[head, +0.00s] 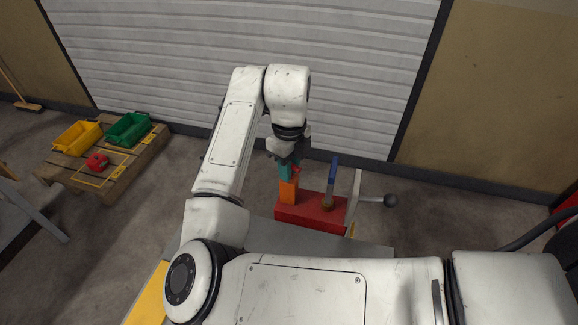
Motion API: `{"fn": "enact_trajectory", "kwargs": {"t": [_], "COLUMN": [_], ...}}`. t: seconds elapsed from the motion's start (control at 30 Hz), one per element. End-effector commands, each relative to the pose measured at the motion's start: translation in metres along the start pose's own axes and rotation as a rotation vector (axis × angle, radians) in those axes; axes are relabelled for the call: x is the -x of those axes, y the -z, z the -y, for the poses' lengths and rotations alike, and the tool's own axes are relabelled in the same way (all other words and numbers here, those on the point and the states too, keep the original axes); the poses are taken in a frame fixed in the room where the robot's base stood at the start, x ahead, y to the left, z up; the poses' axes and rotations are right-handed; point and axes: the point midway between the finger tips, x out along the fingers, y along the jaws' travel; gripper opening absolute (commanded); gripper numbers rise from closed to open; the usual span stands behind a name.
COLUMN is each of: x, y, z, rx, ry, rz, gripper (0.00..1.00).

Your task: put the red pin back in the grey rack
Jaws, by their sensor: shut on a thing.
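My gripper (286,157) hangs pointing down at the end of my bent arm, near the middle of the head view. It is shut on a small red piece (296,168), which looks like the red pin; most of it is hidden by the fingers. A teal part (285,171) shows just under the fingers, above an upright orange block (288,191). Whether they touch the pin, I cannot tell. I cannot make out the grey rack for certain; a grey upright plate (354,200) stands to the right.
A red base (312,212) sits on a grey table (290,236) below my gripper. A blue-handled tool (333,180) stands upright there, close to a ball-ended lever (390,200). Yellow (77,137) and green bins (128,129) sit on a pallet at left.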

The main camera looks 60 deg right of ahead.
Motion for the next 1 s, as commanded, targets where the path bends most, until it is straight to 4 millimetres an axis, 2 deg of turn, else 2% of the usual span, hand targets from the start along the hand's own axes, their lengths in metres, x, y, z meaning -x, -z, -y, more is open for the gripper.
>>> {"fn": "enact_trajectory", "kwargs": {"t": [0.67, 1.0], "x": [0.017, 0.037], "y": [0.000, 0.000], "z": [0.000, 0.000], "rx": [0.000, 0.000], "ry": [0.000, 0.000], "rz": [0.000, 0.000], "gripper": [0.00, 0.00]}}
